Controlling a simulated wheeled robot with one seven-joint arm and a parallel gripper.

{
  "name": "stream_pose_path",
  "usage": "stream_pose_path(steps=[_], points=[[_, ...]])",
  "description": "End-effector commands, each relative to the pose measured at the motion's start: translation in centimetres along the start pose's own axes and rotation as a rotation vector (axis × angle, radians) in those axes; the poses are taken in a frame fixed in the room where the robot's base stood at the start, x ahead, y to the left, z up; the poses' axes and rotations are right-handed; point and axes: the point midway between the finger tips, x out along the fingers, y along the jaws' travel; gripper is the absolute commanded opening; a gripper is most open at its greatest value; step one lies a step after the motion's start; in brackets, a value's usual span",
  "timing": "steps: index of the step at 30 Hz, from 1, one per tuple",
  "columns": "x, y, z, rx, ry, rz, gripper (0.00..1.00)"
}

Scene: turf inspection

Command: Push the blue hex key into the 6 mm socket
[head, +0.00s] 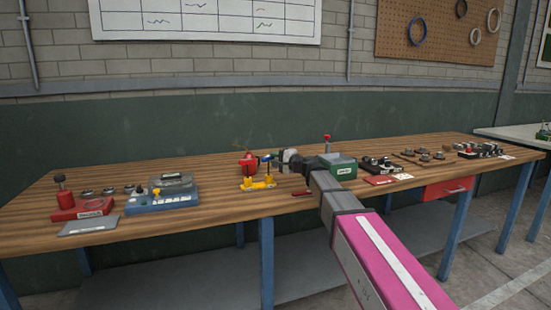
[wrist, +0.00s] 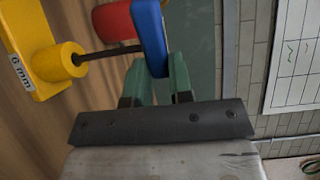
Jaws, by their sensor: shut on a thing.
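The blue hex key (wrist: 151,36) has a blue handle and a thin dark shaft. My gripper (wrist: 158,78) is shut on the blue handle, with a green fingertip on each side. The shaft points left in the wrist view to the round boss of the yellow socket block (wrist: 44,68), labelled "6 mm". The shaft's end meets the hole in the boss; how deep it sits I cannot tell. In the head view, my gripper (head: 277,157) is beside the yellow block (head: 258,184) on the bench, and the blue handle (head: 267,157) is small there.
A red object (wrist: 113,21) is close behind the shaft; it also shows in the head view (head: 248,165). On the wooden bench (head: 225,210), a green box (head: 338,165) stands to the right and a blue box (head: 162,200) to the left. The bench's front edge is near.

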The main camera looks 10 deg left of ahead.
Motion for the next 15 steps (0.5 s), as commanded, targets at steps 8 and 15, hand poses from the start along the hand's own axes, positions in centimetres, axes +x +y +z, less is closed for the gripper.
stream_pose_path(steps=[8,15], points=[[0.00,0.35,0.00,-0.001,0.000,0.000,0.50],[-0.01,0.36,0.00,-0.001,0.000,0.000,0.50]])
